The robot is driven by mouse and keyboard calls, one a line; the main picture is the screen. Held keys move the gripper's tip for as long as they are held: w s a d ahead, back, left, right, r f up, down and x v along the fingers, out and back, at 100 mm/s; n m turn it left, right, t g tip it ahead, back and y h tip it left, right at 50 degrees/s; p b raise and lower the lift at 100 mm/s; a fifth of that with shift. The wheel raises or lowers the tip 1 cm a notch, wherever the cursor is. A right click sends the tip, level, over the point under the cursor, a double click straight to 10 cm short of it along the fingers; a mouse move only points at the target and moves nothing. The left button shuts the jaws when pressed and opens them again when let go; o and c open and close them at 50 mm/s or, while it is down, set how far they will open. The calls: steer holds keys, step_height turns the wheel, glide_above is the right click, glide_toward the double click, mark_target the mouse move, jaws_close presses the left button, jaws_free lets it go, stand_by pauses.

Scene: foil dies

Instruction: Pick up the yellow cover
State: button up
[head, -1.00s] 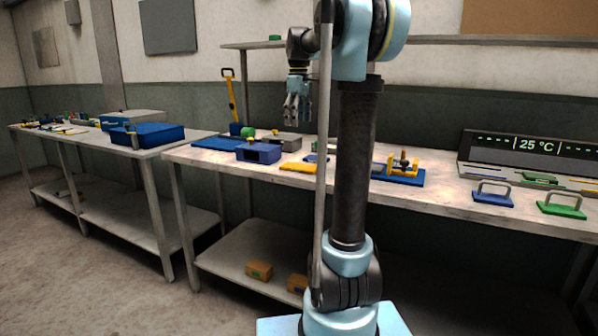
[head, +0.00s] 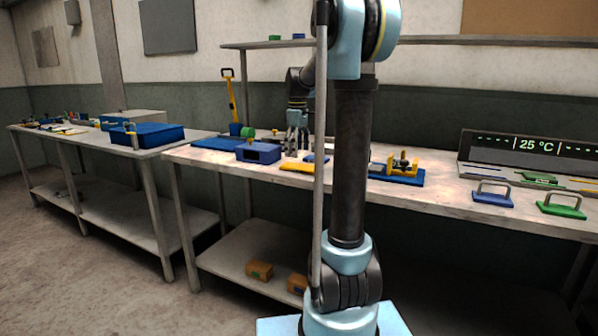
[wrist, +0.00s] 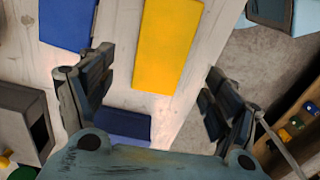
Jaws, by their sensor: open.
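The yellow cover (head: 299,166) is a flat rectangular plate lying near the front edge of the right-hand bench. In the wrist view the yellow cover (wrist: 168,45) lies ahead of and between the fingers, without visible contact. My gripper (head: 296,153) points down above the bench, just behind the cover. In the wrist view my gripper (wrist: 160,68) has its fingers spread wide with nothing between them. My arm column hides part of the bench just right of the cover.
A blue hollow block (head: 258,152) stands left of the cover. A grey open box (wrist: 22,118) and a flat blue plate (wrist: 68,24) lie near the gripper. A yellow fixture on a blue base (head: 398,176) and blue (head: 492,198) and green (head: 562,210) handled plates sit right.

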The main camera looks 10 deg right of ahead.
mark_target(298, 166)
steer(key=shift+s+d+f, duration=0.15)
steer(key=shift+f, duration=2.55)
steer(key=c, duration=1.2)
